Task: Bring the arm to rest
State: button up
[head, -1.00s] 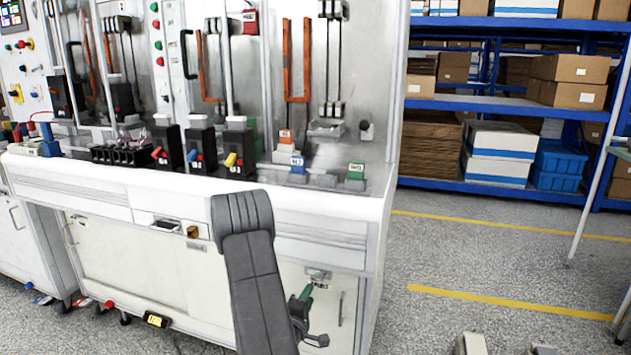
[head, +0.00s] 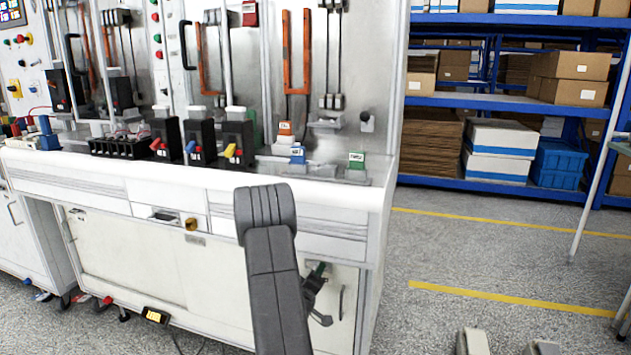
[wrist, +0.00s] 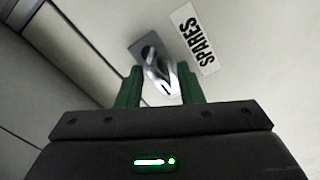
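My arm (head: 270,265) reaches down in front of the white test bench (head: 120,265). My gripper (head: 318,270) has green fingers and is partly hidden behind the arm in the head view, close to the bench's lower right door. In the wrist view my gripper (wrist: 160,85) has its two green fingers apart. A shiny metal latch or handle (wrist: 158,78) shows between and beyond the fingertips. I cannot tell whether they touch it; they are not closed on it. A "SPARES" label (wrist: 194,38) is beside it.
Breakers with coloured levers (head: 200,142) line the bench top. A blue shelf with boxes (head: 490,150) stands behind right. Grey floor (head: 450,245) with yellow lines is open to the right of the bench.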

jog(key=m+b, duration=0.1)
jog(key=m, duration=1.1)
jog(key=shift+a, duration=0.1)
dwell(0.4)
jog(key=shift+f, duration=0.1)
